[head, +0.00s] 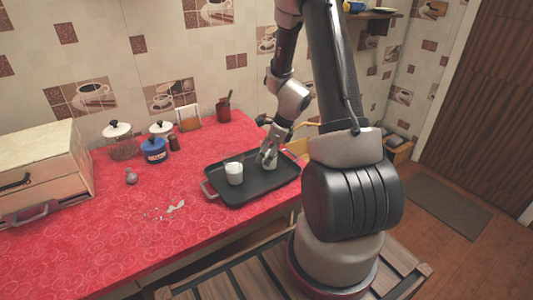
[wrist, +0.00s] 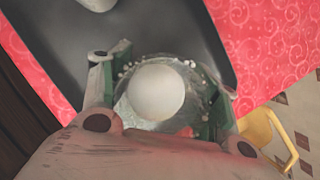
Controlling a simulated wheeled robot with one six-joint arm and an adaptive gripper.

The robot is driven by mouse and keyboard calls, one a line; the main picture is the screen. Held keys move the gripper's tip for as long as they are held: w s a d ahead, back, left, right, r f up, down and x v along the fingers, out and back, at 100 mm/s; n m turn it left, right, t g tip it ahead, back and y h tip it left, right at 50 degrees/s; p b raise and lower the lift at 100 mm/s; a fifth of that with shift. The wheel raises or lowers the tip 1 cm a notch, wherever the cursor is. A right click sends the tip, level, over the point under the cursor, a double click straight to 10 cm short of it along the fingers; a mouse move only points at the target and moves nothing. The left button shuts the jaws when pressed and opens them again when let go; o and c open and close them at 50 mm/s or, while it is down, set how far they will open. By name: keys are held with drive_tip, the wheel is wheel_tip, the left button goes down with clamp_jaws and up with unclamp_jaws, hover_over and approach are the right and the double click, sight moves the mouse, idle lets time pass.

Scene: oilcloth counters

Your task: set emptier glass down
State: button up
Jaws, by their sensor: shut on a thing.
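My gripper (head: 268,158) is shut on a clear glass (head: 270,166) over the right part of the dark tray (head: 250,196). In the wrist view its fingers (wrist: 160,95) stand on either side of this glass (wrist: 122,108). A white round patch of contents shows inside, well within the rim. I cannot tell whether the glass's base touches the tray. A second glass (head: 234,173), white with its contents, stands upright on the tray to the left. Its edge also shows at the top of the wrist view (wrist: 97,4).
The tray lies on a red patterned counter (head: 110,235). White fragments (head: 176,206) and a small grey shaker (head: 131,177) lie to its left. A blue pot (head: 154,151), jars and a wooden box (head: 45,165) stand further left. A yellow object (wrist: 265,135) is beside the tray.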

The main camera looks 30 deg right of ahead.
drive_tip(key=o, duration=1.9)
drive_tip(key=shift+f, duration=0.1)
